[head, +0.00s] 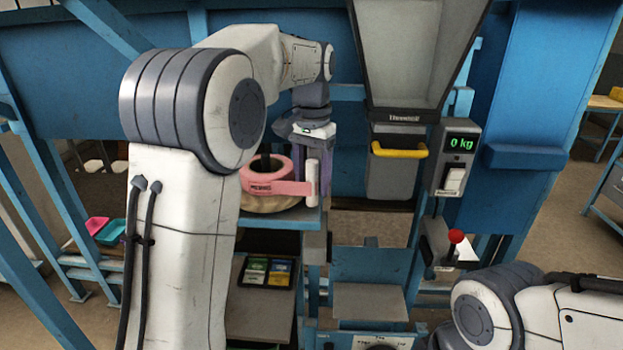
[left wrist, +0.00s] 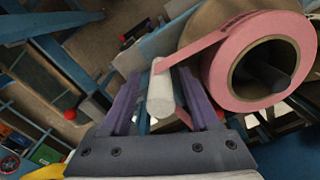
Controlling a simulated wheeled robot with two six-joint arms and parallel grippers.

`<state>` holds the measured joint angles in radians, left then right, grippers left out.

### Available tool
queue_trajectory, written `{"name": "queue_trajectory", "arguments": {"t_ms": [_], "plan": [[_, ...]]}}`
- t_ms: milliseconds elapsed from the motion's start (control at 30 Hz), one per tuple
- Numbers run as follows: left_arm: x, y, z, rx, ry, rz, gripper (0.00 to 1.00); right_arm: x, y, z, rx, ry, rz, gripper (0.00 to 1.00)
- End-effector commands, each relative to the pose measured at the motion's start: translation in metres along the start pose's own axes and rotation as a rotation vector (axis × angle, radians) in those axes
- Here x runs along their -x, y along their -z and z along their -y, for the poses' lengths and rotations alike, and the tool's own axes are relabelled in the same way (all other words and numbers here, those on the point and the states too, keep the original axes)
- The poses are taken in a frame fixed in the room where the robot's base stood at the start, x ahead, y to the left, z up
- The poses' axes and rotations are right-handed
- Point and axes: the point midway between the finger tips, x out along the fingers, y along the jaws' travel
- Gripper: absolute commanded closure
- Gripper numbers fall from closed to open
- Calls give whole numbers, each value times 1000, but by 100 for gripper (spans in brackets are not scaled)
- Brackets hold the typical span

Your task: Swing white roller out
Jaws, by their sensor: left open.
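The white roller (left wrist: 161,92) is a short pale cylinder. In the left wrist view it lies between the two purple fingers of my left gripper (left wrist: 159,82), which are open with a gap on each side. In the head view the roller (head: 312,177) stands upright at the right end of the pink band, beside the purple fingers of my left gripper (head: 318,175). A pink printed band runs to the roller from the pink roll (left wrist: 218,72), which also shows in the head view (head: 265,172). My right gripper is out of view; only part of that arm shows.
A grey hopper (head: 405,60) with a yellow handle (head: 399,151) is right of the roller. A scale display (head: 460,143) reads 0 kg. A red-knobbed lever (head: 455,237) is below it. A tray with coloured packets (head: 267,272) sits under the roll's blue shelf (head: 285,221).

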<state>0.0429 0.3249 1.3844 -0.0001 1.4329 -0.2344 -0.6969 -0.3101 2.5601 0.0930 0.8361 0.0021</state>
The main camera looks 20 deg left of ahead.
Motion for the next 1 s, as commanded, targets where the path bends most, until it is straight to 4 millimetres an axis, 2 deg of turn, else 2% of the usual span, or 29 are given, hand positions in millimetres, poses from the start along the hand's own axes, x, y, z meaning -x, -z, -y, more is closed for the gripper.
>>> {"name": "queue_trajectory", "arguments": {"t_ms": [233,267,400,1000], "plan": [[-1,0,2,2,0,-1,38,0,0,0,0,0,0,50],[-1,0,1,1,0,-1,46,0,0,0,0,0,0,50],[-1,0,1,1,0,-1,99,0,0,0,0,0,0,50],[0,0,2,2,1,-1,100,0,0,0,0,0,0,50]]}}
